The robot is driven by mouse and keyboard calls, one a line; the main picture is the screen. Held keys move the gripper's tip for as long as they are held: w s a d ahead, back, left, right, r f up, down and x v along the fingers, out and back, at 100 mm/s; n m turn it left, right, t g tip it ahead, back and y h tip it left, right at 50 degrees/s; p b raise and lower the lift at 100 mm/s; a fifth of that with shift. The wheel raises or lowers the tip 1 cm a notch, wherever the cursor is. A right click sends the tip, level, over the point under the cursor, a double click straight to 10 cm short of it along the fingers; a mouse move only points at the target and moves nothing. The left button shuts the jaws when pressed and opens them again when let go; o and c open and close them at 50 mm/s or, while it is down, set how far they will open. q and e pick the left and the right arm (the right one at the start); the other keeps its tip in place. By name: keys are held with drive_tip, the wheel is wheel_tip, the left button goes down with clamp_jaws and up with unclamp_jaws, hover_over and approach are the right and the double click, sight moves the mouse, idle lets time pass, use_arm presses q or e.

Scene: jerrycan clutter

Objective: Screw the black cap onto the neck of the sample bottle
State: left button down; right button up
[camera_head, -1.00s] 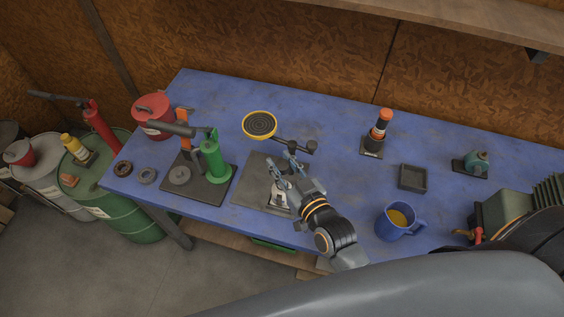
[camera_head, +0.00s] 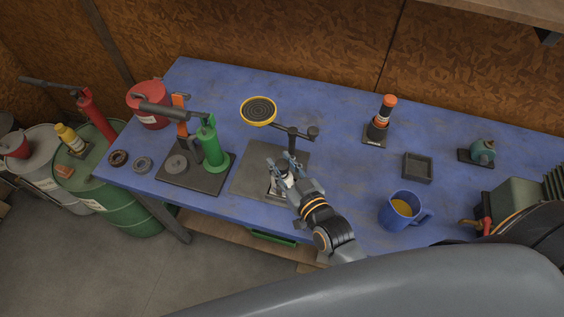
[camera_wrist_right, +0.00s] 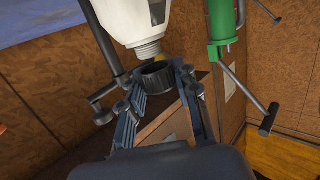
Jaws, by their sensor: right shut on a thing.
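The black cap (camera_wrist_right: 157,76) is in the jaws of my right gripper (camera_wrist_right: 158,80) in the right wrist view. The white sample bottle (camera_wrist_right: 132,18) shows there with its threaded neck bare. The cap is just off the neck's end, with a small gap in the picture. In the head view my right gripper (camera_head: 283,166) is over the dark plate (camera_head: 250,180), around the bottle's top. The bottle (camera_head: 275,190) is mostly hidden by the fingers there, and the cap cannot be made out. My left gripper is not in view.
A stand with a dark crossbar (camera_head: 292,132) rises just behind my right gripper. A green hand pump (camera_head: 210,148) stands to its left. A blue mug (camera_head: 397,214) and a dark square tray (camera_head: 417,168) are to the right. The table between is fairly clear.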

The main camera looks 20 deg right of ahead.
drive_tip(key=shift+p, duration=0.8)
idle(1.4)
drive_tip(key=shift+f+b, duration=0.6)
drive_tip(key=shift+f, duration=0.3)
drive_tip(key=o, duration=0.8)
drive_tip(key=shift+o, duration=0.2)
drive_tip(key=shift+s, duration=0.2)
drive_tip(key=v, duration=1.1)
drive_tip(key=shift+s, duration=0.3)
drive_tip(key=shift+d+r, duration=0.1)
